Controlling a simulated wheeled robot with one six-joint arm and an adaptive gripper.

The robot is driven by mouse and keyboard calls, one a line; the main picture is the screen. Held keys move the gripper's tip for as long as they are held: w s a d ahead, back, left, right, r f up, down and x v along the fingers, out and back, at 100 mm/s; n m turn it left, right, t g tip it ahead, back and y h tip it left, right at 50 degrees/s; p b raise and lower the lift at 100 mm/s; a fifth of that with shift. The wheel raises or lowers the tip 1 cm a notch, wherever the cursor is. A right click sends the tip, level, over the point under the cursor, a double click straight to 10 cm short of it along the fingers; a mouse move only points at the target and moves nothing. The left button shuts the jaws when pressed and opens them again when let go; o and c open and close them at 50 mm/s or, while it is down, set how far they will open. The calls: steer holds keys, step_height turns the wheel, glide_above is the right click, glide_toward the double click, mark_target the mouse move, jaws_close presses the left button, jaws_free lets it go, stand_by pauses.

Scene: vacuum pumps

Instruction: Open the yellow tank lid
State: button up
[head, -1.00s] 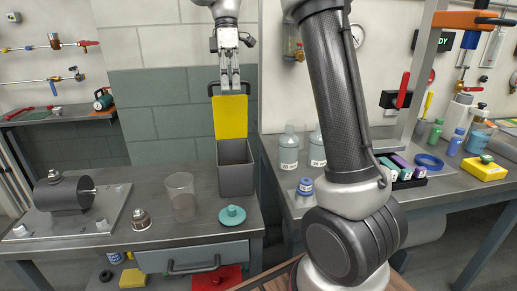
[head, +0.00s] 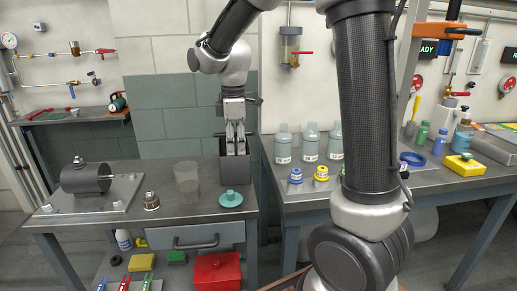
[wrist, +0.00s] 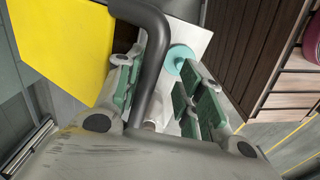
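The grey tank (head: 249,178) stands at the right end of the left bench. No yellow of its lid shows in the head view. In the wrist view the yellow lid (wrist: 60,45) fills the upper left, and its dark bar handle (wrist: 153,55) runs between my fingers. My gripper (head: 236,152) points down at the tank top in the head view. In the wrist view my gripper (wrist: 160,95) has its green-padded fingers apart, with a gap between the handle and the right finger. The lid's hinge is hidden.
A clear beaker (head: 187,184) and a teal knobbed disc (head: 231,198) stand beside the tank. A dark pump (head: 86,178) is further left. Bottles (head: 283,146) stand on the right bench. A red box (head: 217,271) is on the shelf below.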

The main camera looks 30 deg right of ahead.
steer(key=f+t, duration=0.1)
steer(key=s+f+t, duration=0.1)
steer(key=f, duration=0.1)
steer(key=shift+a+f+h, duration=0.15)
steer(key=shift+f+h, duration=0.05)
steer(key=shift+h, duration=0.1)
steer(key=o, duration=0.3)
steer(key=shift+m, duration=0.3)
steer(key=r, duration=0.5)
steer(key=s+r, duration=0.1)
steer(key=r, duration=0.1)
steer(key=shift+s+a+r, duration=0.1)
steer(key=shift+r, duration=0.1)
steer(key=s+m, duration=0.1)
steer(key=s+f+m+g, duration=0.1)
steer(key=m, duration=0.1)
steer(key=shift+s+d+f, duration=0.1)
steer(key=shift+s+d, duration=0.1)
steer(key=shift+s, duration=0.1)
steer(key=c, duration=0.3)
steer(key=s+m, duration=0.1)
steer(key=s+d+m, duration=0.1)
steer(key=s, duration=0.1)
steer(key=s+d+m, duration=0.1)
steer(key=shift+s+m, duration=0.15)
steer(key=shift+m, duration=0.15)
